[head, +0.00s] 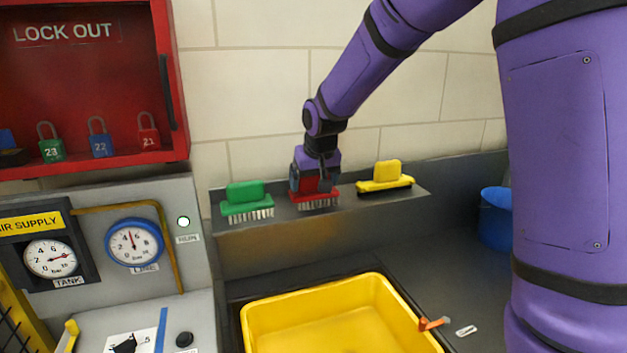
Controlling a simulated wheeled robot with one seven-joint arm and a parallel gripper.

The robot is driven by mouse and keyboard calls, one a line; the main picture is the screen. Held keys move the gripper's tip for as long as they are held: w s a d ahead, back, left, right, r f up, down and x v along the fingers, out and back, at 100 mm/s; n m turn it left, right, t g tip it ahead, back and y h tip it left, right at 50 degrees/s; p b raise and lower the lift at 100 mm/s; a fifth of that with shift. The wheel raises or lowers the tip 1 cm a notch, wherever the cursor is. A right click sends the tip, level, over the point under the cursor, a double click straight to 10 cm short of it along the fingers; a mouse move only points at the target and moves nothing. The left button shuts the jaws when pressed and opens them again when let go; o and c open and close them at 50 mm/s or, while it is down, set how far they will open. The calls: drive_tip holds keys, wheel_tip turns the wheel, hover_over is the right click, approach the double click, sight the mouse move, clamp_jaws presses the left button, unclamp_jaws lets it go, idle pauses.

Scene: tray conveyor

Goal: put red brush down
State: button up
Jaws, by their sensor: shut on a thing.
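The red brush (316,201) is at the middle of the grey wall shelf (345,213), bristles down. My gripper (315,183) is above it, pointing down, and is shut on its red handle. The fingers hide part of the handle. The bristles are at shelf height; I cannot tell whether they touch the shelf.
A green brush (247,207) is on the shelf to the left, and a yellow brush (385,180) to the right. Below is a yellow tray (262,312). A red lockout cabinet (180,130) and gauges (134,244) stand left; a blue bucket (494,222) stands right.

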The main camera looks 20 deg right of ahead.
drive_tip(key=shift+f, duration=0.1)
drive_tip(key=o, duration=0.9)
drive_tip(key=v, duration=1.2)
drive_tip(key=s+d, duration=0.3)
drive_tip(key=s, duration=1.2)
drive_tip(key=s+d, duration=0.4)
drive_tip(key=s, duration=1.1)
drive_tip(key=shift+s+f+t, duration=0.15)
drive_tip(key=shift+t, duration=0.15)
